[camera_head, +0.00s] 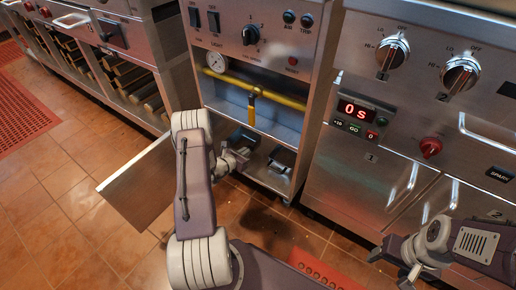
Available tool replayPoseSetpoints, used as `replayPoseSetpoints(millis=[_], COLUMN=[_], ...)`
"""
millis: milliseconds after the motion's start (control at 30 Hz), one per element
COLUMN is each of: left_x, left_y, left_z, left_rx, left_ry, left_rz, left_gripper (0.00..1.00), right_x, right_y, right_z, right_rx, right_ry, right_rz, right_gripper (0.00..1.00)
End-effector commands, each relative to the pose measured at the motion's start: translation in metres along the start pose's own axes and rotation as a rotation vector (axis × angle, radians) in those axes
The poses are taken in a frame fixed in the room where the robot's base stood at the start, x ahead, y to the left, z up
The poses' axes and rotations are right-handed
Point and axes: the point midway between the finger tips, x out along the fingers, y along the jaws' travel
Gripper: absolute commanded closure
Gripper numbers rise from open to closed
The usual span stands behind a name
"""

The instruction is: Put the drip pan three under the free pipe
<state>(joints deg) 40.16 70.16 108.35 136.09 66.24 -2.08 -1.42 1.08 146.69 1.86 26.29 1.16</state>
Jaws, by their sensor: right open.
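A yellow pipe (272,95) runs across the open cabinet, with a short branch (252,110) pointing down. Two dark pans sit in the lower part of the cabinet: a left pan (243,137), partly hidden by my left gripper, and a right pan (282,159). No number is readable on either, so I cannot tell which is drip pan three. My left gripper (236,160) is at the cabinet's lower opening, just in front of the left pan; its fingers are too small to tell open or shut, or whether they touch the pan. My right gripper (407,274) is open at the lower right, away from the pans.
The cabinet door (145,182) hangs open on the left, beside my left arm. A grill unit (375,180) with a red "0s" display stands to the right. A dark stain (262,222) marks the tiled floor. Open floor lies at the lower left.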

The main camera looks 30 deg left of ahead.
Motion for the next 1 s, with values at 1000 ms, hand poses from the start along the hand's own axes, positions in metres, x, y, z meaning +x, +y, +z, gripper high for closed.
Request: replayPoseSetpoints(millis=[1000], left_x=[0.093], left_y=[0.001], left_z=[0.001], left_rx=[0.001], left_ry=[0.000], left_rz=[0.000], left_gripper=[1.00], right_x=[0.080], right_y=[0.002], right_z=[0.008], right_rx=[0.000], right_ry=[0.000], right_rz=[0.000], right_gripper=[0.35])
